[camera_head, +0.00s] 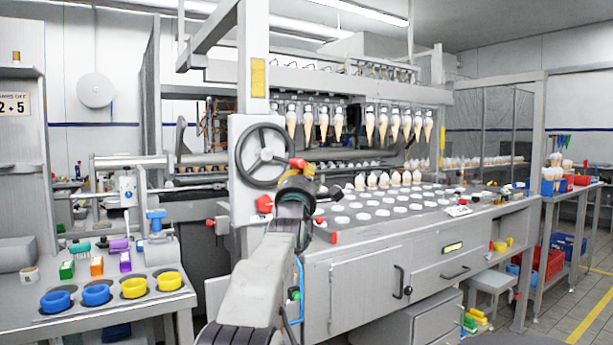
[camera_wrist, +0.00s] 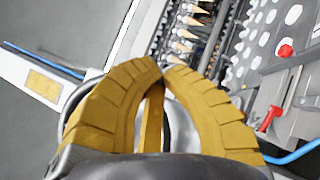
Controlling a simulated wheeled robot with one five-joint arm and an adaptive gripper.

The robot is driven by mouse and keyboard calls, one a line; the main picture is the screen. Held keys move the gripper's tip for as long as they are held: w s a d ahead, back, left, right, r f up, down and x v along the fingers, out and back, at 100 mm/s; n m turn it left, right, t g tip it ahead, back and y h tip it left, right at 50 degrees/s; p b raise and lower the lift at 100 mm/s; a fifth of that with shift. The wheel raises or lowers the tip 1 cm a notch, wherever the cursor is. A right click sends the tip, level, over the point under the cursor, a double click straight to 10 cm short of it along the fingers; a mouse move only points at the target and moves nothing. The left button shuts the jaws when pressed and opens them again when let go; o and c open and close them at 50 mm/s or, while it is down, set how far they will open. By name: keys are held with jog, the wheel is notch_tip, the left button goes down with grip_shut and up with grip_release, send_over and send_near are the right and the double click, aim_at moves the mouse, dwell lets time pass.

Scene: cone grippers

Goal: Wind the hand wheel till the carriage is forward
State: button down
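The hand wheel (camera_head: 264,156) is a dark spoked ring on a pale upright panel (camera_head: 243,135), left of the cone rows. A red knob (camera_head: 298,163) shows at its lower right rim. My gripper (camera_head: 306,170) is right beside this knob, overlapping it in the head view; contact cannot be told. In the wrist view my gripper (camera_wrist: 162,70) has its yellow ribbed fingers bowed, with their tips together. A grey curved part (camera_wrist: 181,124) shows between the fingers, but I cannot tell that it is gripped. The carriage is not clearly identifiable; a row of hanging cones (camera_head: 308,124) is behind the wheel.
A perforated plate table (camera_head: 365,237) with white discs lies right of the wheel. A red button box (camera_head: 222,225) is left below it. A side bench (camera_head: 75,322) with blue and yellow cups stands at left. Floor at right (camera_head: 560,315) is open.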

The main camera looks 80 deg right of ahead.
jog(key=shift+a+r+n+t+h, duration=0.15)
jog(key=shift+r+n+t+h, duration=0.25)
jog(key=shift+r, duration=0.15)
dwell(1.0)
jog(key=shift+f+b, duration=0.1)
jog(key=shift+b, duration=0.2)
